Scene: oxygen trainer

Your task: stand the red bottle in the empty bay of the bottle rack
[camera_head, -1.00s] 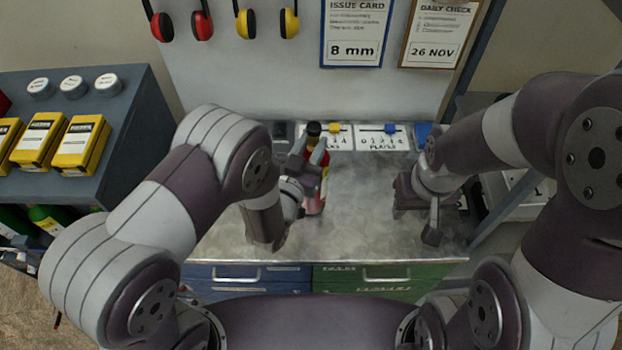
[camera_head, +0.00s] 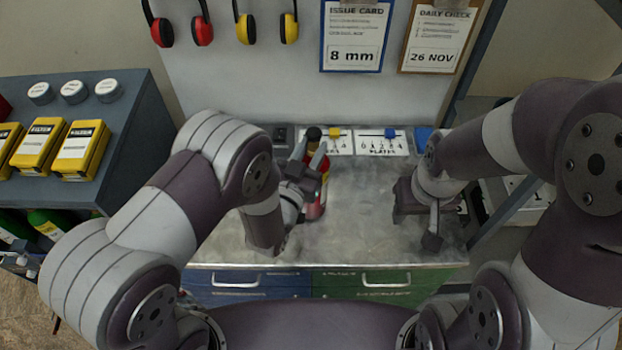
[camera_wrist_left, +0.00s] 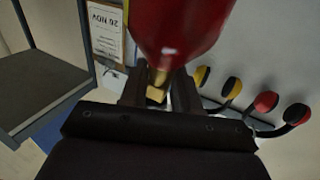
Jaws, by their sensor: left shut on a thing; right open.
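The red bottle (camera_head: 323,168) is upright over the grey bench, with a dark cap at its top. My left gripper (camera_head: 309,153) is shut on it near the neck, its fingers on either side. In the left wrist view the red body (camera_wrist_left: 178,25) and a brass-coloured neck part (camera_wrist_left: 157,78) show at the jaws (camera_wrist_left: 158,92). I cannot tell whether its base touches the bench. My right gripper (camera_head: 432,241) is open and apart from the bottle, over the bench's right side. I cannot make out the bottle rack or its empty bay.
The bench top (camera_head: 355,215) is clear between my grippers. Slider panels (camera_head: 383,142) stand at its back. At left is a dark shelf with yellow boxes (camera_head: 82,148) and green bottles (camera_head: 48,222) below. A slanted frame post (camera_head: 505,212) edges the right side.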

